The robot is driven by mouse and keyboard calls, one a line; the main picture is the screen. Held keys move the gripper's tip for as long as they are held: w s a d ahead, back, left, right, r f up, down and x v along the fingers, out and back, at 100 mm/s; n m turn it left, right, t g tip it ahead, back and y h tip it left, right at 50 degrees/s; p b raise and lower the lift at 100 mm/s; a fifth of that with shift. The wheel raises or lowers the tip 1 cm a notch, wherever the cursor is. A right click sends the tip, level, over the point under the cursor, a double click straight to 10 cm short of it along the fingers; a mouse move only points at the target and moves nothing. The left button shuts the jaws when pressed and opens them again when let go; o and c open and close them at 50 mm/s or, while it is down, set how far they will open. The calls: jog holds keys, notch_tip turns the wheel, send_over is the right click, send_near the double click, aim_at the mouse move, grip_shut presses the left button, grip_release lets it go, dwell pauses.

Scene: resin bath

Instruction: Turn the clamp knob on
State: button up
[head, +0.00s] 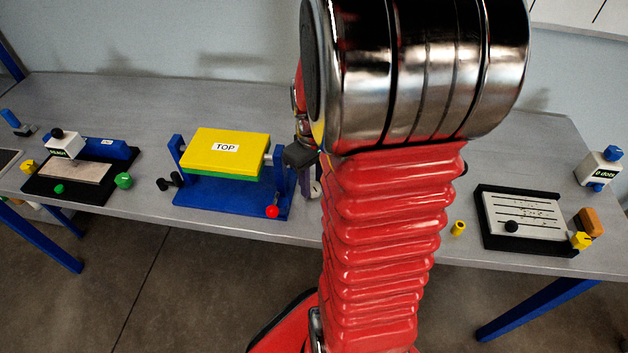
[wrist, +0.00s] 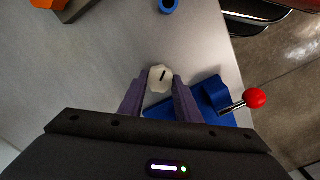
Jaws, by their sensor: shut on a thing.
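The clamp knob (wrist: 160,79) is pale and faceted, with a black line on its face that runs nearly up and down, slightly tilted, in the wrist view. My gripper (wrist: 159,86) has its two purple fingers shut on the knob, one on each side. In the head view my gripper (head: 308,182) is at the right end of the blue fixture, partly hidden behind my arm, and only a small pale part of the knob (head: 316,190) shows.
The blue fixture (head: 228,200) holds a yellow-topped block (head: 226,152) marked TOP. A red ball lever (wrist: 256,98) sticks out near the right finger. A black-framed board (head: 525,219) and a small yellow cylinder (head: 458,228) lie right of my arm. A black-based station (head: 82,172) stands left.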

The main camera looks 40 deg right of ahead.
aim_at(312, 186)
jog(key=shift+w+r, duration=0.1)
jog(key=shift+w, duration=0.1)
jog(key=o, duration=0.8)
jog(key=shift+o, duration=1.3)
jog(key=shift+s, duration=0.1)
notch_tip(312, 186, up, 14)
jog(key=shift+f, duration=0.2)
